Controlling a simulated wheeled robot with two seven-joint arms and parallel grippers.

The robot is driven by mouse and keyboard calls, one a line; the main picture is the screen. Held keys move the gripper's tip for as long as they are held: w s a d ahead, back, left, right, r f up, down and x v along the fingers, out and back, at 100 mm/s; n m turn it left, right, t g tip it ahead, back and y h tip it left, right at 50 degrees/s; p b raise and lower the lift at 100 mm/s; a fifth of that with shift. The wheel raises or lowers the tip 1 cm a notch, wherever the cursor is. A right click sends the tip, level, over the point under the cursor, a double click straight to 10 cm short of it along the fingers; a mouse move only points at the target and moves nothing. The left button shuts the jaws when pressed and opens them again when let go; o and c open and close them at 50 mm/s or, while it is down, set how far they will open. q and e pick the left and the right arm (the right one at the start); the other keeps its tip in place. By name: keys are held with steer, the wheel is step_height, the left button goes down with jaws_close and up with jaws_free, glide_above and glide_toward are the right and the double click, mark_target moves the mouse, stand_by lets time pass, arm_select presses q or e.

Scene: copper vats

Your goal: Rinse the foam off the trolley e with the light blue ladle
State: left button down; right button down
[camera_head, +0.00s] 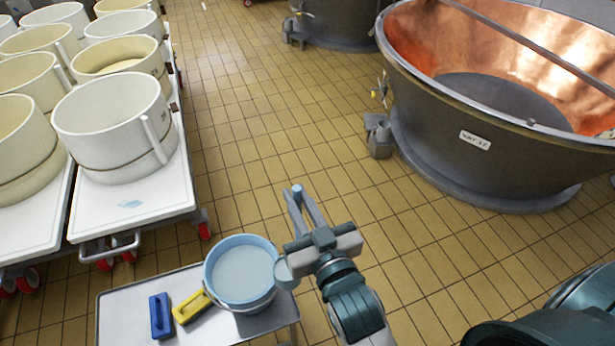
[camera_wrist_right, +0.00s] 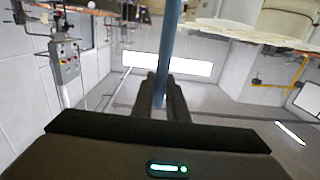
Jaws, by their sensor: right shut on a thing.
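My right gripper (camera_head: 303,208) is shut on a light blue rod, the handle of the light blue ladle (camera_head: 297,189). The handle also stands up between the fingers in the right wrist view (camera_wrist_right: 168,50). A pale blue rounded part (camera_head: 286,272), perhaps the ladle's bowl, shows beside the wrist, near the bucket's rim. A white-topped trolley (camera_head: 95,215) with red wheels stands at the left, bearing cream tubs. A small pale blue patch (camera_head: 130,204) lies on its bare front; I cannot tell if it is foam or a mark. No letter e is readable. My left gripper is out of view.
A light blue bucket (camera_head: 208,270) of pale liquid stands on a low grey table (camera_head: 125,305), beside a yellow brush (camera_head: 190,307) and a blue brush (camera_head: 161,315). A large copper-lined vat (camera_head: 440,130) stands at the right. Tiled floor is clear between the vat and trolleys.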

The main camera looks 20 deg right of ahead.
steer(key=w+a+r, duration=0.2)
steer(key=a+r, duration=0.3)
steer(key=a, duration=0.2)
steer(key=shift+a+h, duration=0.3)
steer(key=shift+a, duration=0.05)
